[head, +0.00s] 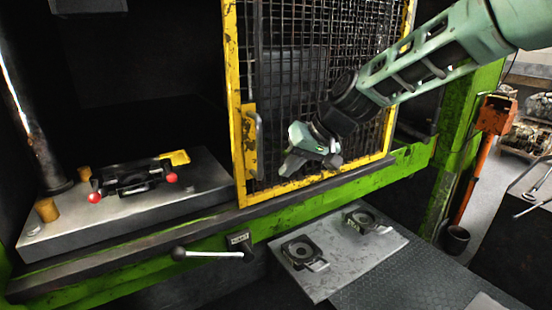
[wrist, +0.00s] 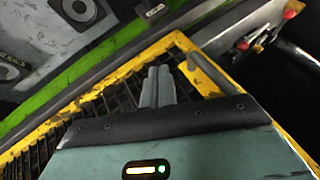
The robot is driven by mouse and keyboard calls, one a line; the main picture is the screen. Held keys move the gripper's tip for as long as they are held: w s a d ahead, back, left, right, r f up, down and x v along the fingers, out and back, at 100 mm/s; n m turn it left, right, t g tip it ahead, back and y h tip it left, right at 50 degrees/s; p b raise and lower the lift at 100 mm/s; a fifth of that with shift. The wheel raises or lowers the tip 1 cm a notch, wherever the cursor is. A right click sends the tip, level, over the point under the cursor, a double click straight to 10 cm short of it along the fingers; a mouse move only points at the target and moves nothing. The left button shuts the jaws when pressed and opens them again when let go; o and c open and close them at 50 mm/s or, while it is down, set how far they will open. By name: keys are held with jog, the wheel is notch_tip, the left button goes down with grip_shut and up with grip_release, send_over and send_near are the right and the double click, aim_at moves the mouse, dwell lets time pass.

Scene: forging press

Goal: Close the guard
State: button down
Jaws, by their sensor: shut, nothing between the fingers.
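The guard (head: 238,120) is a yellow frame with dark wire mesh, standing over the right part of the press opening. The left part is uncovered. Its upright handle (head: 260,145) is on the left frame bar; in the wrist view the handle (wrist: 206,74) lies just right of my fingers. My gripper (head: 290,163) is shut and empty, in front of the mesh, a little right of the handle and apart from it. In the wrist view my fingers (wrist: 158,84) point toward the yellow frame edge. Whether the fingertips touch the mesh cannot be told.
A die with red knobs (head: 133,180) sits on the grey bed (head: 75,235) left of the guard. A lever (head: 210,254) sticks out below the green beam (head: 400,165). A metal plate (head: 335,275) with two dies lies below. An orange post (head: 473,175) stands at right.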

jog(key=shift+s+a+r+p, duration=0.1)
jog(key=shift+s+a+p, duration=0.25)
jog(key=shift+a, duration=0.45)
jog(key=shift+s+a+p, duration=0.25)
jog(key=shift+s+a, duration=0.1)
jog(key=shift+a, duration=0.4)
jog(key=shift+a, duration=0.1)
